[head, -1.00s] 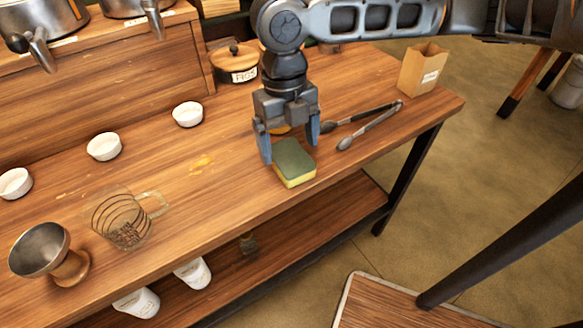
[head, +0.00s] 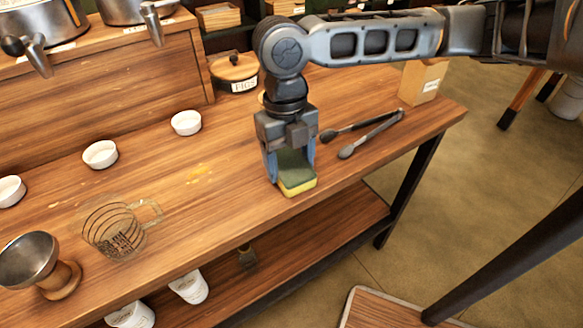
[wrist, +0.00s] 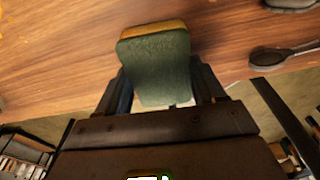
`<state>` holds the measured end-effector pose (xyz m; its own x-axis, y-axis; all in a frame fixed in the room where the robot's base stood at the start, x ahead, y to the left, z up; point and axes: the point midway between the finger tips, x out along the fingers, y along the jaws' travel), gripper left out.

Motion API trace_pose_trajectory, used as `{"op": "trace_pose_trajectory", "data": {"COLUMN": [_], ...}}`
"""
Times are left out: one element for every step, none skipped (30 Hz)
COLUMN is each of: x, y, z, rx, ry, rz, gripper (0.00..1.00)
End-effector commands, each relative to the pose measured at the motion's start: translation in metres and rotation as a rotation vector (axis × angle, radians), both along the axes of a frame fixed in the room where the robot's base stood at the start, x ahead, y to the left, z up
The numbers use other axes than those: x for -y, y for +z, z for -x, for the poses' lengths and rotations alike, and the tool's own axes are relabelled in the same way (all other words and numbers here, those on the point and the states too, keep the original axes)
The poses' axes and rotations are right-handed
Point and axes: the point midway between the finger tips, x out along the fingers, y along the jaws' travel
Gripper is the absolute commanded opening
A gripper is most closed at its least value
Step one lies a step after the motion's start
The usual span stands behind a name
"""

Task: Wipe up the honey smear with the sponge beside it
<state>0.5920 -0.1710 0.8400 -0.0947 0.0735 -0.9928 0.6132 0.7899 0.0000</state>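The sponge (head: 298,184), green on one face and yellow on the other, is at the front edge of the wooden table. My gripper (head: 291,165) points down with a finger on either side of it. In the wrist view the sponge (wrist: 157,62) sits between the fingers and looks pinched narrower there, so my gripper is shut on it. I cannot tell whether the sponge touches the table. The honey smear (head: 198,174) is a yellow-orange patch on the table, left of the sponge and apart from it.
Tongs (head: 362,133) lie right of my gripper, with a paper bag (head: 421,82) beyond. A glass jug (head: 113,232) and a metal funnel on a stand (head: 32,262) are at left. White bowls (head: 186,122) line the back. The table around the smear is clear.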

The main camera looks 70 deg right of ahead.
Motion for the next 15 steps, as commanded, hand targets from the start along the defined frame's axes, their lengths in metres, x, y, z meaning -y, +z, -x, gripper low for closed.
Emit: {"op": "trace_pose_trajectory", "data": {"x": [0.000, 0.000, 0.000, 0.000, 0.000, 0.000, 0.000, 0.000, 0.000, 0.000, 0.000, 0.000, 0.000, 0.000, 0.000], "y": [0.000, 0.000, 0.000, 0.000, 0.000, 0.000, 0.000, 0.000, 0.001, 0.002, 0.003, 0.006, 0.008, 0.010, 0.014], "z": [0.000, 0.000, 0.000, 0.000, 0.000, 0.000, 0.000, 0.000, 0.000, 0.000, 0.000, 0.000, 0.000, 0.000, 0.000], "rx": [0.000, 0.000, 0.000, 0.000, 0.000, 0.000, 0.000, 0.000, 0.000, 0.000, 0.000, 0.000, 0.000, 0.000, 0.000], "ry": [0.000, 0.000, 0.000, 0.000, 0.000, 0.000, 0.000, 0.000, 0.000, 0.000, 0.000, 0.000, 0.000, 0.000, 0.000], "rz": [0.000, 0.000, 0.000, 0.000, 0.000, 0.000, 0.000, 0.000, 0.000, 0.000, 0.000, 0.000, 0.000, 0.000, 0.000], "gripper": [0.60, 0.57, 0.53, 0.50, 0.47, 0.43, 0.43, 0.43, 0.43, 0.43, 0.43, 0.43, 0.43, 0.43, 0.43]}}
